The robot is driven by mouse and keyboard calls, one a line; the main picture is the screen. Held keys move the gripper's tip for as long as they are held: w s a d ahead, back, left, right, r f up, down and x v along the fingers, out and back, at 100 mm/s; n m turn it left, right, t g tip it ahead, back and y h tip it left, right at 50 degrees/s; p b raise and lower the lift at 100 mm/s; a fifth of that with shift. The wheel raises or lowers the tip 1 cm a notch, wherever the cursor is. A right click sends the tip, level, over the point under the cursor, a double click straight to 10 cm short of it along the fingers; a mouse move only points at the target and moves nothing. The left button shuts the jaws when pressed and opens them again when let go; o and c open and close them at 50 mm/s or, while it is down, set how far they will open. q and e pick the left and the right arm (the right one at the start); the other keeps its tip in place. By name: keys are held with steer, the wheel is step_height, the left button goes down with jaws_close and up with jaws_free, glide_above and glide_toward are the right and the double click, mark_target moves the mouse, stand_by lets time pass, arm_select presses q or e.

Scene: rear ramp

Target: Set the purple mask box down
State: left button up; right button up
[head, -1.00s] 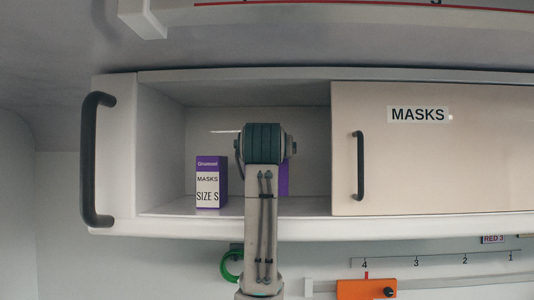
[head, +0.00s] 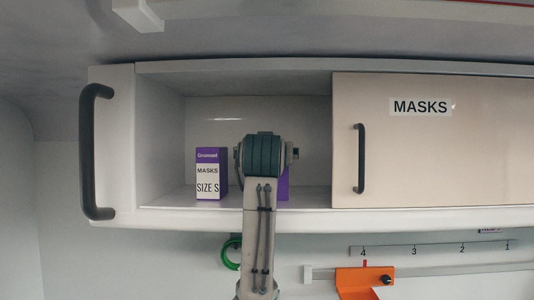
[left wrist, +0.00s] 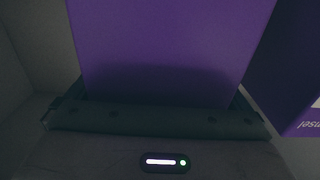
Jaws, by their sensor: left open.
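A purple mask box (head: 284,183) stands in the open left part of the wall cabinet, mostly hidden behind my left arm in the head view. Its plain purple face (left wrist: 170,45) fills the middle of the left wrist view, close in front of my left gripper (left wrist: 158,113). The gripper is open, with the box face between its sides; the fingertips are not clear. In the head view the jaws are hidden behind my wrist. A second purple box (head: 211,174), labelled MASKS SIZE S, stands upright to the left; its side (left wrist: 294,75) shows at right in the wrist view.
The cabinet shelf (head: 170,206) has free room left of the labelled box. A sliding door (head: 430,160) marked MASKS covers the right part. Dark handles (head: 95,150) are on the left end and the door. A green ring (head: 231,253) and an orange device (head: 364,281) hang below.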

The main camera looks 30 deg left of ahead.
arm_select(q)
steer(key=b+v, duration=0.7)
steer(key=v, duration=0.5)
steer(key=shift+s+r, duration=0.1)
steer(key=shift+c, duration=0.2)
stand_by(0.8)
